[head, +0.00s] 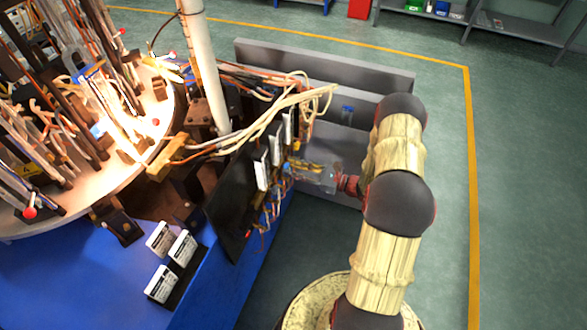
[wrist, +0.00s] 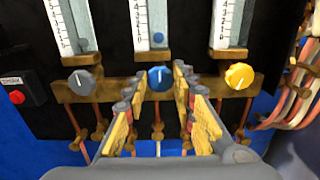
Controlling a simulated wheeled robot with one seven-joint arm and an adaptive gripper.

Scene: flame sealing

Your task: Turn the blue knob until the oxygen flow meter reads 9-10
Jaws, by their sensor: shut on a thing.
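The blue knob (wrist: 159,79) is in the middle of the wrist view, its white pointer line close to upright. My gripper (wrist: 157,88) has a finger on each side of it and is shut on it. The oxygen flow meter (wrist: 143,22) stands just above the knob. Its blue float (wrist: 158,37) is low in the tube, near the bottom of the visible scale. The top of the scale is out of view.
A grey knob (wrist: 82,82) is left of the blue one and a yellow knob (wrist: 239,76) is right, each under its own meter. A red button (wrist: 17,97) is at far left. Hoses (wrist: 297,90) hang at right. A round table (head: 50,205) with burners is at left.

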